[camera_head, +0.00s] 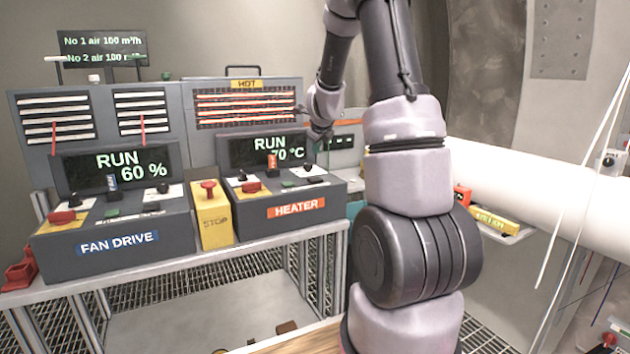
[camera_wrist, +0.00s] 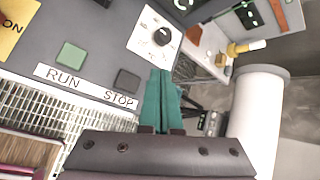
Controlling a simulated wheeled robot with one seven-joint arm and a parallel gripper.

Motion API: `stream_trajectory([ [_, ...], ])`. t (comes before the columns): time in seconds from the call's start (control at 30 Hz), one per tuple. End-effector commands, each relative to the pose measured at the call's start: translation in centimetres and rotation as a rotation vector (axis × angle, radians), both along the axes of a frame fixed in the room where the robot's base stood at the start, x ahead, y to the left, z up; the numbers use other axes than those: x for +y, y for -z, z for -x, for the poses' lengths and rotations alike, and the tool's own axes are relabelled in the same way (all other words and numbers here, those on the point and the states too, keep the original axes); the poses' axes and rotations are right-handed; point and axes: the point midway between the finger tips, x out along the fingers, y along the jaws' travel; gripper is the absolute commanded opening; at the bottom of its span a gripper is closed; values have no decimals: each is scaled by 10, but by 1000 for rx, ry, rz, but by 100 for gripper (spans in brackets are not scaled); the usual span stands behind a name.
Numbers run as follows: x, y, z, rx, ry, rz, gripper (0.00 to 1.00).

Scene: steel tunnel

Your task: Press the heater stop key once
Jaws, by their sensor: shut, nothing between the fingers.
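The heater console (camera_head: 342,196) carries an orange HEATER label and a display reading RUN 70 °C. In the wrist view, the dark grey stop key (camera_wrist: 127,81) sits above the printed word STOP. The green run key (camera_wrist: 71,55) is to its left. My gripper (camera_wrist: 162,76) is shut and empty, its teal fingers side by side. In that view the fingertips appear just right of the stop key and below the black knob (camera_wrist: 161,37). I cannot tell the gap between fingertips and panel. In the head view my arm reaches over the heater console and the fingertips are not clear.
The fan drive console (camera_head: 118,241) stands left, reading RUN 60 %. A yellow stop box (camera_head: 212,220) with a red button stands between the consoles. A yellow plate (camera_wrist: 10,28) marked ON is left of the run key. A white pipe (camera_head: 520,185) runs at right.

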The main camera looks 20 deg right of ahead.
Motion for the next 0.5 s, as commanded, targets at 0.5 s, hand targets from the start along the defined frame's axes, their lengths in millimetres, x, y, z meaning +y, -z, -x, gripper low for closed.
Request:
stream_trajectory([
  [0.5, 0, 64, 1, 1, 0, -3, 0],
])
